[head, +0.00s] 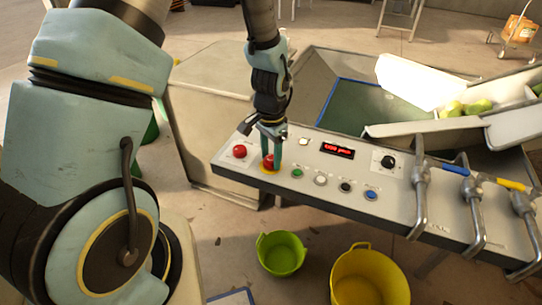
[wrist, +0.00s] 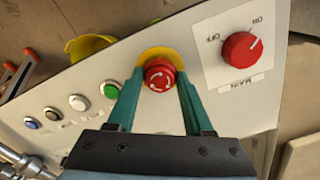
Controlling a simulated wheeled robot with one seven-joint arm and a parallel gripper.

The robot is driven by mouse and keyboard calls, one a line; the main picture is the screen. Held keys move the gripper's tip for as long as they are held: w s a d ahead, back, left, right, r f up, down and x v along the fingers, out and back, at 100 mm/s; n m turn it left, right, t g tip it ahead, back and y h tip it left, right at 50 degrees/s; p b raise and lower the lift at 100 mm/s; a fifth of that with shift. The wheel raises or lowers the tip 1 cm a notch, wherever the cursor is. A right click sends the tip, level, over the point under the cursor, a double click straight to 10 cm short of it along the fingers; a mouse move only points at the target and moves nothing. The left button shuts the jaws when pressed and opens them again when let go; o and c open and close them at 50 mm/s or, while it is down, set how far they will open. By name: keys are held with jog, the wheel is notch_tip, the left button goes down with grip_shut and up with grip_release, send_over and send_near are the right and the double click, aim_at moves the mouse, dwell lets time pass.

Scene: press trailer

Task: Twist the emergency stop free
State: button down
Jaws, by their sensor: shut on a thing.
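The emergency stop is a red mushroom button with white turning arrows on a yellow round plate. It sits on the grey control panel (head: 330,178); in the wrist view the emergency stop (wrist: 159,74) is between my fingertips. In the head view the emergency stop (head: 268,164) is partly hidden by my fingers. My gripper (head: 271,153) comes down from above, its two teal fingers closed on the sides of the button. In the wrist view my gripper (wrist: 159,84) shows one finger on each side of the red cap.
A red MAIN rotary switch (wrist: 241,49) is close beside the stop, and a green button (wrist: 110,90) is on the other side. A lit red display (head: 338,151), a black knob (head: 388,161) and metal valve pipes (head: 420,190) stand further right. Green (head: 281,256) and yellow (head: 368,285) tubs are below.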

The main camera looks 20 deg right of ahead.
aim_at(271, 157)
dwell(0.3)
jog(key=shift+c, duration=1.5)
grip_release()
notch_tip(271, 157, up, 11)
jog(key=b, duration=0.1)
jog(key=shift+b, duration=0.3)
jog(key=shift+f, duration=0.1)
